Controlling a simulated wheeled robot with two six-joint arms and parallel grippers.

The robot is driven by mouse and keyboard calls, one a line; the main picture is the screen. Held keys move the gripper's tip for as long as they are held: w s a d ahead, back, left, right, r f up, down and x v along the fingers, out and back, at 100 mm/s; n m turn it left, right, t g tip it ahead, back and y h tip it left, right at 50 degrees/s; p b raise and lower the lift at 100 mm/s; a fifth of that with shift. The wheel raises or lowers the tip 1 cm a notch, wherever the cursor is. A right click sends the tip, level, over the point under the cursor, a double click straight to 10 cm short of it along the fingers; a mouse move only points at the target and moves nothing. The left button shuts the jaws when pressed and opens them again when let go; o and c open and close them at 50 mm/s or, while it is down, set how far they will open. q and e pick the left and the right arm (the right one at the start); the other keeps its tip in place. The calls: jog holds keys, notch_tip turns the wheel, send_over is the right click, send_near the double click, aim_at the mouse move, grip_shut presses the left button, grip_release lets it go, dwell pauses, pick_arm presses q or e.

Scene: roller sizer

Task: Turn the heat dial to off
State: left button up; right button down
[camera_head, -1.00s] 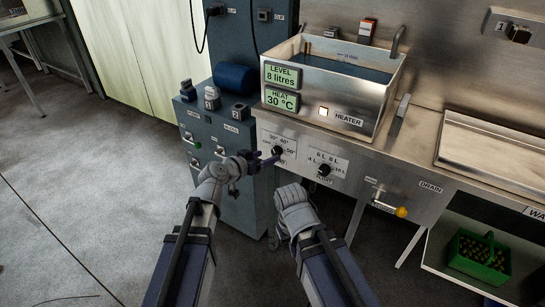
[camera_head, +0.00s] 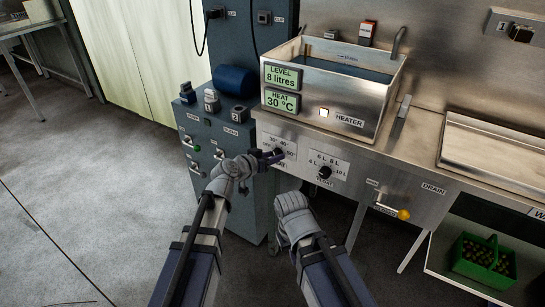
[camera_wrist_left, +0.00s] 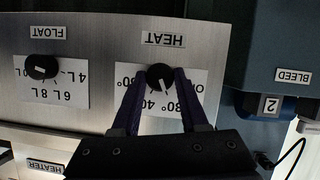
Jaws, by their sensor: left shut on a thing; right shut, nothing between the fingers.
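The heat dial is a round black knob (camera_wrist_left: 161,77) on the steel front panel, under an upside-down HEAT label in the left wrist view. Its white pointer mark points towards the 30°/40° side of the scale. My left gripper (camera_head: 272,157) is shut on the dial, with one dark finger on each side of it; its fingers also show in the left wrist view (camera_wrist_left: 160,82). The fingers partly cover the scale, including the OFF mark. The heat display (camera_head: 283,101) reads 30 °C. My right gripper (camera_head: 292,203) is shut and empty, below the panel and away from it.
The black float dial (camera_head: 325,172) sits right of the heat dial. A drain lever with a yellow knob (camera_head: 403,214) sticks out farther right. The steel tank (camera_head: 345,117) with a lit heater lamp (camera_head: 324,113) stands above. A blue cabinet (camera_head: 236,205) is at the left.

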pick_arm(q)
grip_shut()
jog(key=shift+w+a+f+n+g+h+b, duration=0.15)
jog(key=shift+n+g+h+b, duration=0.2)
jog(key=shift+n+h+b, duration=1.05)
jog(key=shift+a+f+n+g+h+b, duration=0.1)
jog(key=shift+n+g+h+b, duration=0.5)
jog(key=shift+n, duration=1.4)
jog(key=shift+t+b, duration=0.3)
jog(key=shift+t, duration=0.05)
